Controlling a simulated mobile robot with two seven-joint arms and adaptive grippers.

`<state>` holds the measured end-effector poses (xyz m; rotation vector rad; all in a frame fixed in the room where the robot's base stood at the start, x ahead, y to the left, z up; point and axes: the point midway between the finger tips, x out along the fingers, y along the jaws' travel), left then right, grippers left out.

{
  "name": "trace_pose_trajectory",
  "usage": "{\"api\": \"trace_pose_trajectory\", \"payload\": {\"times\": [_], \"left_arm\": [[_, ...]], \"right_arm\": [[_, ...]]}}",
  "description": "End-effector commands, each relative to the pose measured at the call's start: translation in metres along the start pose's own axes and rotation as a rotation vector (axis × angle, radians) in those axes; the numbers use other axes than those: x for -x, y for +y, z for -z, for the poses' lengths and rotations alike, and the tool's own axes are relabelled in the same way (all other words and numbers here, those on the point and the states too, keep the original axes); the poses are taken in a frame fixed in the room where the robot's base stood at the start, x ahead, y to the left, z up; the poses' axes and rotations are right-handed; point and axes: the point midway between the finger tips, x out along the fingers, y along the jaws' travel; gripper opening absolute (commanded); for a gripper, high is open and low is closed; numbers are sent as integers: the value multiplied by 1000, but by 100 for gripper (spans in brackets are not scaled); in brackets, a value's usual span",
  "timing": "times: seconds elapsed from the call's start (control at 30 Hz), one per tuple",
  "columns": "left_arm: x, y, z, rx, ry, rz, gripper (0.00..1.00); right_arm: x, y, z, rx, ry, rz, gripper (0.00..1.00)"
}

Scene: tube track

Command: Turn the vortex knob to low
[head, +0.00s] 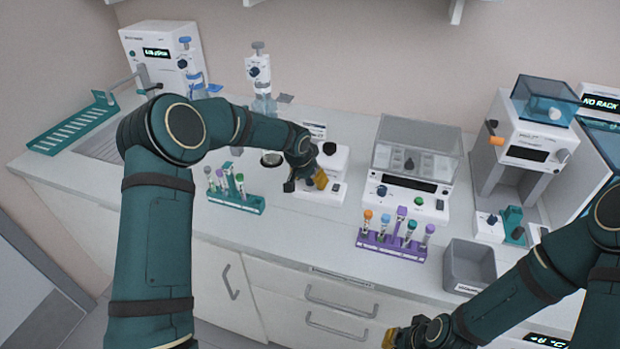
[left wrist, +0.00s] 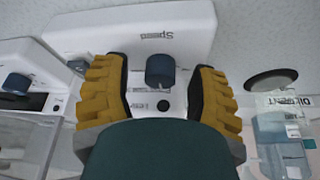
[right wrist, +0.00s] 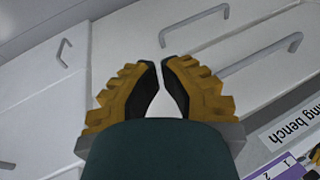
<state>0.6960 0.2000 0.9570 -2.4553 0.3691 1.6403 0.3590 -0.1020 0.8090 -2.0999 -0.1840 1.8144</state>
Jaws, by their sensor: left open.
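The vortex mixer (head: 332,158) is a white unit with a dark round cup on top, standing mid-counter in the head view. In the left wrist view its white body (left wrist: 212,28) bears the print "Speed" beside a dark blue knob (left wrist: 160,68). My left gripper (head: 305,182) is open, with one yellow finger on each side of the knob and a gap on both sides. In the head view the gripper hides the knob. My right gripper (right wrist: 161,62) is shut and empty in front of the drawers, low in the head view (head: 390,338).
A green tube rack (head: 250,203) stands left of the mixer and a purple tube rack (head: 378,243) to its right. A lidded white device (head: 412,190) stands close on the right. A grey bin (head: 470,268) is near the counter's front edge.

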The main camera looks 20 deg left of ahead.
Motion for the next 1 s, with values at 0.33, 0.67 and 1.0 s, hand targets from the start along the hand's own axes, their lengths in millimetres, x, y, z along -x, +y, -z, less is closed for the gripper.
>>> {"api": "trace_pose_trajectory", "payload": {"times": [0.33,0.67,1.0], "left_arm": [[0,0,0,0,0,0,0],[-1,1,0,26,2,11,0],[-4,2,-1,213,4,91,0]], "right_arm": [[0,0,0,0,0,0,0],[-6,2,-2,1,-4,0,0],[-37,14,-16,10,-31,3,0]]}}
